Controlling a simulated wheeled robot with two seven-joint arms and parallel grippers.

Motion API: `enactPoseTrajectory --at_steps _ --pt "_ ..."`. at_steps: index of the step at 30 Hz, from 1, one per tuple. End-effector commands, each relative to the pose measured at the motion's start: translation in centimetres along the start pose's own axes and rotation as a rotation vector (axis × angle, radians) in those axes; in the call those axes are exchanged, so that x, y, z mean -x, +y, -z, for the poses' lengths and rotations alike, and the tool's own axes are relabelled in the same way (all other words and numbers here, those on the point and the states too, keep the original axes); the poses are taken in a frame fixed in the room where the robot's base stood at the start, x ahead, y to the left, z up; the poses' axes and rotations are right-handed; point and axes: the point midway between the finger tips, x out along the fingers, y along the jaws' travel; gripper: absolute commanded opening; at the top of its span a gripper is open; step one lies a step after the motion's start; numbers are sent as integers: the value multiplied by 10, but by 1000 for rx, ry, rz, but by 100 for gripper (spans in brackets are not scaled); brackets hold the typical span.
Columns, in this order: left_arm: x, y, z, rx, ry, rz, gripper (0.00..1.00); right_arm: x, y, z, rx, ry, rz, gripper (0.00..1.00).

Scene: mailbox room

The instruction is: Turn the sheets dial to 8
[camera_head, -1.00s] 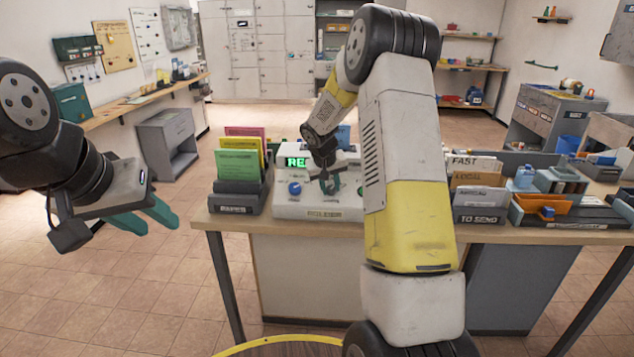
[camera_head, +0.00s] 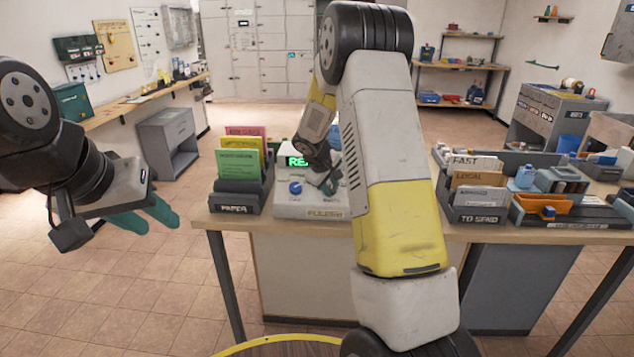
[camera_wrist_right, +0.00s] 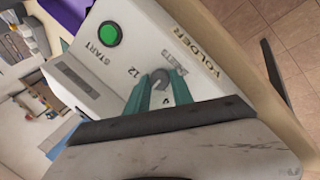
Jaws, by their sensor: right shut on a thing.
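The folder machine (camera_head: 310,211) is a pale box on the table, with a green-lit display (camera_head: 297,161) reading "REA", the rest hidden by my arm. In the right wrist view, the grey sheets dial (camera_wrist_right: 158,77) sits beside the "SHEETS" label, with a "12" mark near it. My right gripper (camera_head: 329,184) is at the panel; its teal fingers (camera_wrist_right: 158,88) are shut on the dial, one on each side. The dial's exact setting cannot be read. My left gripper (camera_head: 162,224) is open and empty, left of the table.
A green START button (camera_wrist_right: 108,33) shows in the wrist view. A paper rack (camera_head: 240,190) stands left of the machine; a letter sorter (camera_head: 478,213) stands to the right.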

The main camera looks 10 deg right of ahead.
Motion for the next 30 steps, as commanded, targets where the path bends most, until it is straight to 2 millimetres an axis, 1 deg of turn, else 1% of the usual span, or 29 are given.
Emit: enactPoseTrajectory --at_steps 14,15,17,18,26,28,30 --pt "0 0 0 0 0 0 36 -1 0 -2 11 -3 -2 0" --pt "0 0 0 0 0 0 36 -1 0 -2 10 -3 -2 36" --pt "0 0 0 0 0 0 36 -1 0 -1 10 -3 -2 47" --pt "0 0 0 0 0 0 36 -1 0 -1 10 -2 -2 49" --pt "0 0 0 0 0 0 36 0 0 0 10 0 -2 49" --pt "0 0 0 0 0 0 36 3 0 0 10 1 -3 49" --pt "0 0 0 0 0 0 36 10 0 0 10 2 -3 49"
